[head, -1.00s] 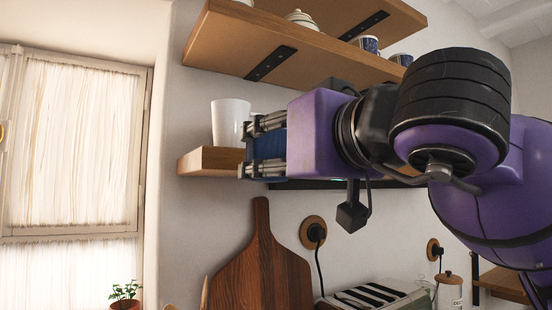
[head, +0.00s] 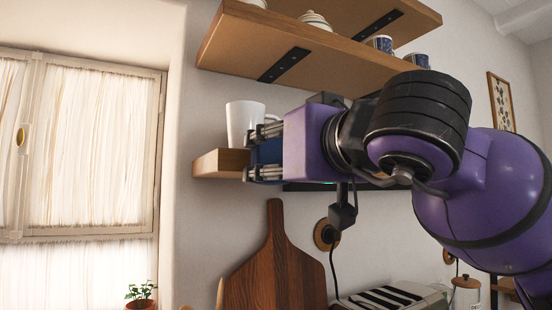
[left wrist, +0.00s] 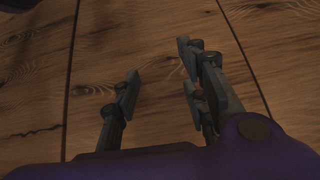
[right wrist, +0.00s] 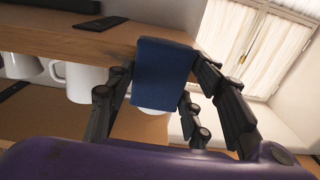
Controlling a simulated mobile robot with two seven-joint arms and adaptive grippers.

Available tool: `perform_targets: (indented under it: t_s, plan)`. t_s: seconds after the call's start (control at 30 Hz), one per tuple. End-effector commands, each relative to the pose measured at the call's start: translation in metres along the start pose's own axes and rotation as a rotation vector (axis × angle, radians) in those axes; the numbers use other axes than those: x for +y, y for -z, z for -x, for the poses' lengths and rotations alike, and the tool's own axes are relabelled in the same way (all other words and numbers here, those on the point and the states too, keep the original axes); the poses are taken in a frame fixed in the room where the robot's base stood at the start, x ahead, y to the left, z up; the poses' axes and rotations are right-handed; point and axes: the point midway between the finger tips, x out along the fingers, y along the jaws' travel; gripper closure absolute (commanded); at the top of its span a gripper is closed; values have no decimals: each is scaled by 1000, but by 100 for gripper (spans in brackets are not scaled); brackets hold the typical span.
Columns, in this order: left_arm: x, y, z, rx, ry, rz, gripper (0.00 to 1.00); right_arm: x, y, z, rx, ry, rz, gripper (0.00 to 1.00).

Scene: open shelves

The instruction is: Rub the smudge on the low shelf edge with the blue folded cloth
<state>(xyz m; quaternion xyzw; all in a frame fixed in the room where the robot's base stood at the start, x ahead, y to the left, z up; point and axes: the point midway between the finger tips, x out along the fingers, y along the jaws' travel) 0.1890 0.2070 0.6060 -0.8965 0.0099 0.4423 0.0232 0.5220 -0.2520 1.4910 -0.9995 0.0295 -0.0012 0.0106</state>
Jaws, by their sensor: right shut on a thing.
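The blue folded cloth (head: 268,152) is between the fingers of my right gripper (head: 250,152), which is shut on it at the low shelf (head: 218,163). In the right wrist view the cloth (right wrist: 163,75) hangs flat between the fingers (right wrist: 165,95) and overlaps the end of a wooden shelf board (right wrist: 90,42). I cannot tell whether it touches the edge. My left gripper (left wrist: 160,75) is open and empty above wooden planks in the left wrist view.
A white mug (head: 243,124) stands on the low shelf close to my right gripper. The upper shelf (head: 320,45) with cups is above. A cutting board (head: 275,265) and an outlet with a plug (head: 325,234) are below. The window (head: 90,145) is left.

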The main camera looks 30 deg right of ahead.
Motion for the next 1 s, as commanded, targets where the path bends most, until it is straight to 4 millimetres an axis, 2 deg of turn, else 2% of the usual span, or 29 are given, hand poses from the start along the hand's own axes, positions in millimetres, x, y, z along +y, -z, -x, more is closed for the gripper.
perform_targets:
  t_s: [1.0]
  plan:
    - [0, 9, 3, 12, 0, -1, 60, 0, 0, -18, 0, 0, 0, 73]
